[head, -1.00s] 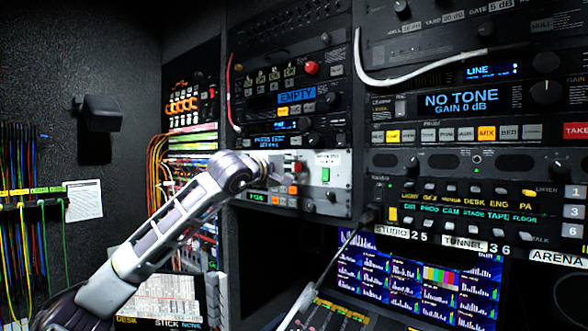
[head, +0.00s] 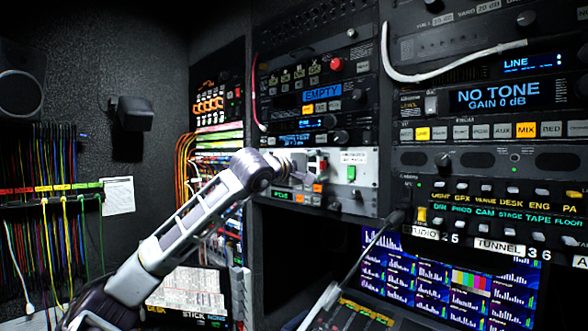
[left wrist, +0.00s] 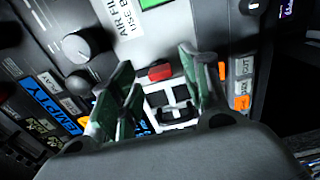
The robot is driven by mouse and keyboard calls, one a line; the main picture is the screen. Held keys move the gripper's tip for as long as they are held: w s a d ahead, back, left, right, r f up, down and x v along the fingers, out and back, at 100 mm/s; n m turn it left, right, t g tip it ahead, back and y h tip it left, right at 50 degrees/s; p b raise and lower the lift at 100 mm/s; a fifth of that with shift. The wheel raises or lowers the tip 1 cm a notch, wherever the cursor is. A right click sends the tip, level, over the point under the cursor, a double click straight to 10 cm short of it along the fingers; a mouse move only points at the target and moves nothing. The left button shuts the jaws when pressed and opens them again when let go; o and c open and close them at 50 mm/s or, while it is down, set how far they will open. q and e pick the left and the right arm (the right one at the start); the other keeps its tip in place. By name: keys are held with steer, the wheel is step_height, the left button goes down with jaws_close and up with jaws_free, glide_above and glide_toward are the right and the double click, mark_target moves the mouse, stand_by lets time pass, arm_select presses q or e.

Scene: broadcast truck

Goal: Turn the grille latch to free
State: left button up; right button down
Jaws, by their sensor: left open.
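A light grey panel (head: 368,172) with a green label and air-filter lettering is set in the middle rack. Its lettering also shows at the top of the left wrist view (left wrist: 128,15). My left gripper (head: 300,163) is in front of this panel's left part. In the left wrist view its two green-sided fingers (left wrist: 158,78) are apart. Between and beyond them are a small red part (left wrist: 160,72) and a white fitting with black pieces (left wrist: 172,100). I cannot tell which part is the grille latch, or whether the fingers touch anything.
Orange buttons (left wrist: 243,103) sit close to one finger, and black knobs (left wrist: 75,46) are on the other side. A white cable (head: 440,72) loops across the right rack. Screens (head: 440,275) are below. Coloured cables (head: 60,215) hang at the left.

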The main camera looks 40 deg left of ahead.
arm_select(q)
steer(key=s, duration=1)
steer(key=shift+a, duration=0.4)
stand_by(0.8)
steer(key=shift+s, duration=0.4)
stand_by(0.5)
steer(key=shift+f, duration=0.1)
